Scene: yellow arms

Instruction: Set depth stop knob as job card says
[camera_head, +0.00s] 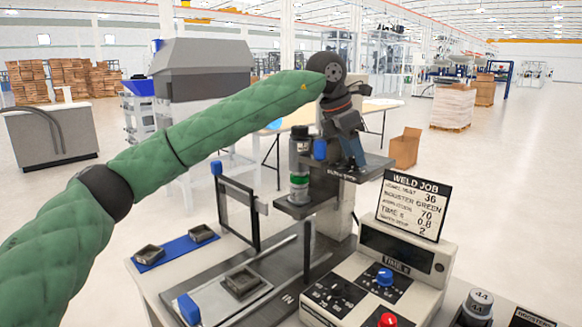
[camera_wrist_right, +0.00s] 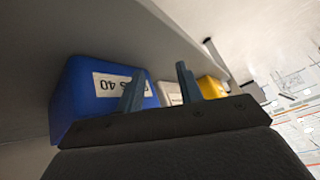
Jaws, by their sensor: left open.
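The job card (camera_head: 415,208) stands on the control box, headed WELD JOB, with lines ending in 36, BOOSTER GREEN, 70, TIME s 0.8 and 2. Some of its labels are too small to read. A small dark plate (camera_head: 338,172) on the welder carries a label that seems to concern the stop. My left gripper (camera_head: 353,160) points down over this plate, open. The depth stop knob cannot be made out; the gripper may hide it. My right gripper (camera_wrist_right: 160,88) shows in the right wrist view, its fingers apart and nothing between them.
The welder's upright cylinder (camera_head: 299,165) with a green band stands left of my left gripper. The control box (camera_head: 385,280) has a blue knob (camera_head: 385,277) and a red button (camera_head: 388,320). A blue bin (camera_wrist_right: 95,95) and a yellow bin (camera_wrist_right: 212,87) are near my right gripper.

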